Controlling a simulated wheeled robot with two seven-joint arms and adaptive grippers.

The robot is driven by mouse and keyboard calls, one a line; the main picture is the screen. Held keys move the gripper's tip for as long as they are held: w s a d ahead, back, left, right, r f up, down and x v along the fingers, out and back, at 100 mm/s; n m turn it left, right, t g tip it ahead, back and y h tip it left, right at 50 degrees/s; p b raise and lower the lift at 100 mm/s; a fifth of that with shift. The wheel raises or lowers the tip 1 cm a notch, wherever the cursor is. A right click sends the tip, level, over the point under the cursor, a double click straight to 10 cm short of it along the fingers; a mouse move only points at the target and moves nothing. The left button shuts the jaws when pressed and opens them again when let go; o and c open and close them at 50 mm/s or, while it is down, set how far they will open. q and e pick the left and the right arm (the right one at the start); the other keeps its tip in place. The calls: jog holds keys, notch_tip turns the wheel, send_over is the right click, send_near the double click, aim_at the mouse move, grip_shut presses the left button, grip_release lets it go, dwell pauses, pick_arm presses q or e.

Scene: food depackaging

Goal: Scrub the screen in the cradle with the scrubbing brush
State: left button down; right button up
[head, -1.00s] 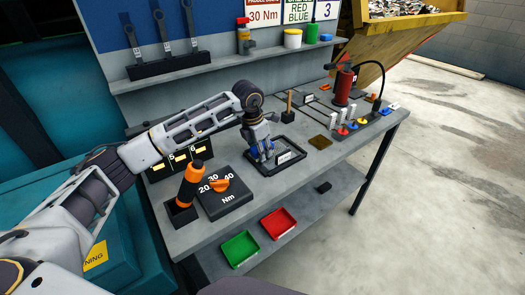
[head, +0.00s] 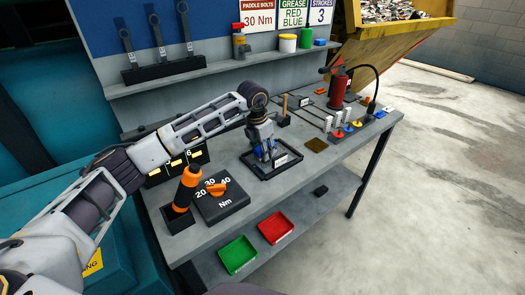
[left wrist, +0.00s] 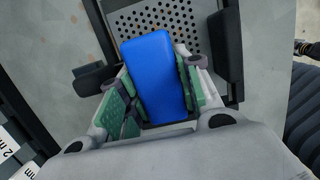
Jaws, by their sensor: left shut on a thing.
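My left gripper (head: 268,152) points down over the black cradle (head: 279,172) near the middle of the bench. In the left wrist view, my left gripper (left wrist: 150,100) is shut on a blue block, the scrubbing brush (left wrist: 153,62). The brush lies over the perforated grey screen (left wrist: 176,18), which sits in the dark cradle frame (left wrist: 226,45). The brush's underside is hidden, so I cannot tell whether it touches the screen. In the head view the gripper hides most of the brush and part of the screen. My right gripper is not in view.
An orange-handled tool (head: 187,187) and a black torque dial box (head: 220,203) stand left of the cradle. A brown pad (head: 316,145) lies to its right. A red grease pump (head: 340,88) stands farther back. Green (head: 238,254) and red (head: 276,227) trays sit on the lower shelf.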

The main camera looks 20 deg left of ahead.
aim_at(275, 144)
pick_arm(q)
jog(key=shift+w+d, duration=0.1)
jog(key=shift+w, duration=0.05)
jog(key=shift+w+d, duration=0.55)
jog(key=shift+w, duration=0.05)
jog(key=shift+w+d+r, duration=0.25)
jog(key=shift+w+r, duration=0.05)
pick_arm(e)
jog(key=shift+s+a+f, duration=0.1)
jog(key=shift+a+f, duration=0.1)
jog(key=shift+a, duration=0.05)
pick_arm(q)
jog(key=shift+d+r, duration=0.1)
jog(key=shift+d, duration=0.05)
jog(key=shift+w+d+f, duration=0.45)
jog(key=shift+w+f, duration=0.05)
jog(key=shift+w, duration=0.25)
jog(key=shift+b, duration=0.3)
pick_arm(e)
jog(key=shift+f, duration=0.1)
pick_arm(q)
jog(key=shift+w+r, duration=0.1)
jog(key=shift+r, duration=0.05)
jog(key=shift+w+d, duration=0.35)
jog(key=shift+w, duration=0.2)
jog(key=shift+w+d, duration=0.45)
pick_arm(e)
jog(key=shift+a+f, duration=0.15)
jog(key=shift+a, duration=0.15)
